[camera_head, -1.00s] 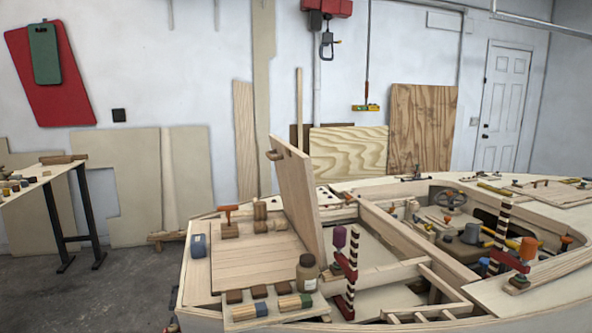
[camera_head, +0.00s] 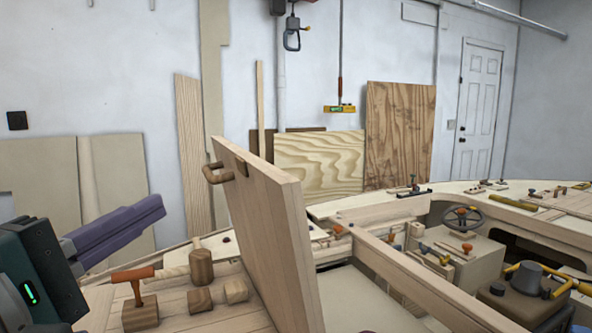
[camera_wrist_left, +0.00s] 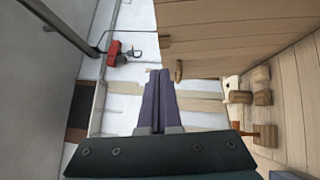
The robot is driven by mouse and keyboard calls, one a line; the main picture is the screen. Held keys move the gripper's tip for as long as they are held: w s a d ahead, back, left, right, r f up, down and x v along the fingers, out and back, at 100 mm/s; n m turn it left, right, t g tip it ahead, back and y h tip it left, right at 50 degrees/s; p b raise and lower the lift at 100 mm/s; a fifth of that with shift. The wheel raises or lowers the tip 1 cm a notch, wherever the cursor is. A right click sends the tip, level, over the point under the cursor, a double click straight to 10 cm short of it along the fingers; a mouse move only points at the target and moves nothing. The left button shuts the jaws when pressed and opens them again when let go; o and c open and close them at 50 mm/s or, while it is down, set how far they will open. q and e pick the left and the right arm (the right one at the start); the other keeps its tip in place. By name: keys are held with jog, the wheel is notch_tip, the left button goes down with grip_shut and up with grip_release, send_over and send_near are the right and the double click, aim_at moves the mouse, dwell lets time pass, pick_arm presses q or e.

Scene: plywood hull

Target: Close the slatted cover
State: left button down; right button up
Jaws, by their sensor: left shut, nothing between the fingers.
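The slatted cover (camera_head: 262,235) is a pale wooden panel that stands up steeply, tilted slightly left at its top, on the boat's deck. A brown wooden handle (camera_head: 215,174) sticks out from its left face near the top edge. My left gripper (camera_head: 160,208) is shut and empty, to the left of the cover and a little lower than the handle, apart from it. In the left wrist view the purple fingers (camera_wrist_left: 159,74) point forward, with the handle (camera_wrist_left: 178,71) just right of their tips and the cover's slats (camera_wrist_left: 215,35) above right. My right gripper is not in view.
On the deck left of the cover stand an orange-handled tool on a wooden block (camera_head: 140,316), a mallet (camera_head: 200,266) and wooden blocks (camera_head: 235,291). Right of the cover is an open hull compartment (camera_head: 365,300). A steering wheel (camera_head: 463,218) lies farther right.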

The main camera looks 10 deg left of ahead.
pick_arm(q)
jog(key=w, duration=0.1)
send_near(248, 162)
jog(key=w+a, duration=0.2)
jog(key=w, duration=0.1)
jog(key=shift+w+d+r+p, duration=0.25)
jog(key=shift+w+d+p, duration=0.35)
jog(key=shift+w+d, duration=0.8)
jog(key=shift+d, duration=0.1)
jog(key=shift+r, duration=0.1)
